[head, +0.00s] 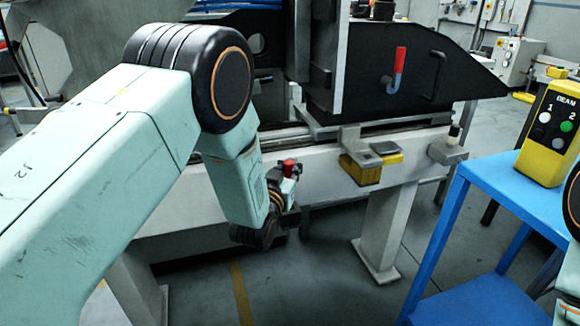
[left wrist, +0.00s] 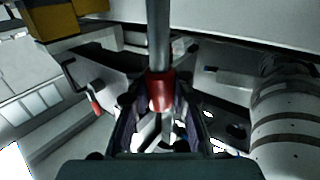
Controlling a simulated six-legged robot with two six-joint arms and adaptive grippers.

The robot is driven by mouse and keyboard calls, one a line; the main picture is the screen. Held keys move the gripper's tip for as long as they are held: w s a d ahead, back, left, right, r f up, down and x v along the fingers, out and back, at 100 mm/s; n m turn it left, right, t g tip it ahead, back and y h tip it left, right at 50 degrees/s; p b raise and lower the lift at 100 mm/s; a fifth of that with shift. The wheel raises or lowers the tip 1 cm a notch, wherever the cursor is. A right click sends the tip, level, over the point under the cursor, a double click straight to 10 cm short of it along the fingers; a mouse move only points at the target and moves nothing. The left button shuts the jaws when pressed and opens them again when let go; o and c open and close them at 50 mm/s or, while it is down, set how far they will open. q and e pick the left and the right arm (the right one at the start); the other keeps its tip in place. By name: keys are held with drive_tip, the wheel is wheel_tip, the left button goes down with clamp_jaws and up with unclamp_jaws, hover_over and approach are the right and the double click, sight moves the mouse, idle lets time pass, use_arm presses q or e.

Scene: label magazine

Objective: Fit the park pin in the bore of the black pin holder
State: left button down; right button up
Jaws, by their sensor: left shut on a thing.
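My left gripper (head: 288,186) is at the side of the pale beam, below its top edge, in the head view. A red part of the park pin (head: 290,167) shows at its fingers. In the left wrist view the left gripper (left wrist: 160,108) is shut around the pin's red collar (left wrist: 161,92). The pin's grey shaft (left wrist: 158,35) runs up out of the picture; its far end is out of view. I cannot tell the black pin holder or its bore for certain in either view. My right gripper is not in view.
The pale beam (head: 330,167) carries a large black plate (head: 440,75) with a red and blue handle (head: 398,68). A yellow block (head: 362,170) hangs on the beam's side. A blue stand (head: 500,185) with a yellow button box (head: 551,135) is at right. Open floor lies below.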

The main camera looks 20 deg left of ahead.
use_arm(q)
drive_tip(key=shift+f+b, duration=1.95)
drive_tip(key=shift+f, duration=0.85)
drive_tip(key=c, duration=1.1)
unclamp_jaws()
drive_tip(key=s, duration=1.2)
drive_tip(key=shift+a, duration=0.15)
